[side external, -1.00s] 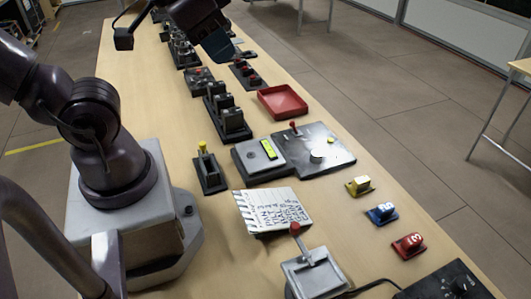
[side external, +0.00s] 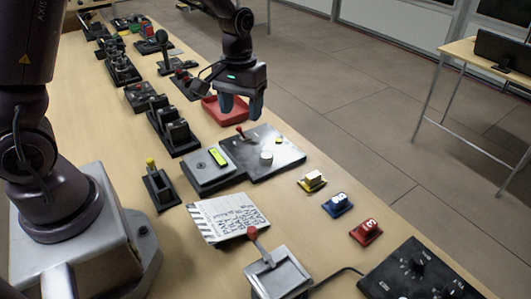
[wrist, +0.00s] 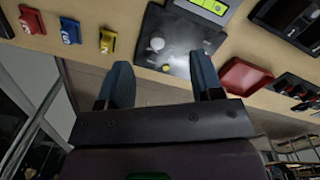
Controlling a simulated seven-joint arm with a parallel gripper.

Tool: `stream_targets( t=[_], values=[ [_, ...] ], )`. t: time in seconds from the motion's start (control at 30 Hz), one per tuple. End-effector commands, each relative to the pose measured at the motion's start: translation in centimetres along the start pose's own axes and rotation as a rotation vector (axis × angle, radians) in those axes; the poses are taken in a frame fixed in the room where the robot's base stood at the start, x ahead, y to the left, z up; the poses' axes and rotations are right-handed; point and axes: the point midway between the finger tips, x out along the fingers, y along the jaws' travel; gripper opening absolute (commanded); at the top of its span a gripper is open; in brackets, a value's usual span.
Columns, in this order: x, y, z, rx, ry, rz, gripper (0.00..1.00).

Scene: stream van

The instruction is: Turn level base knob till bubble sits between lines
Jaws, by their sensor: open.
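The level base is a dark plate (side external: 285,152) with a white round knob (side external: 267,158), a red-tipped lever and a small yellow button. A grey box with a yellow-green level vial (side external: 217,157) is beside it. The bubble and lines are too small to make out. My gripper (side external: 241,108) is open and empty, pointing down above the far end of the plate near the red tray. In the wrist view the white knob (wrist: 157,44) lies between the two blue fingers in the picture, with the vial (wrist: 210,6) at the top edge.
A red tray (side external: 222,112) lies behind the plate. Yellow (side external: 312,181), blue (side external: 337,205) and red (side external: 366,232) numbered blocks stand to its right. Switch blocks line the left.

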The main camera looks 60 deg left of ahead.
Motion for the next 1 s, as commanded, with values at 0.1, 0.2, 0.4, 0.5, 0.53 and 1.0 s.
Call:
stream_targets(
  t=[0.1, 0.2, 0.4, 0.5, 0.53, 1.0],
  values=[
    [3.5, 0.2, -2.8, -0.134, -0.019, -0.014, 0.60],
    [5.0, 0.7, -5.0, -0.243, -0.001, -0.006, 0.60],
    [4.2, 1.6, -6.9, -0.395, 0.055, 0.037, 0.60],
    [5.0, 1.6, -6.9, -0.403, 0.053, 0.036, 0.60],
    [5.4, 1.6, -6.9, -0.403, 0.053, 0.035, 0.60],
    [14.5, 1.8, -7.4, -0.400, 0.052, 0.035, 0.60]
  ],
)
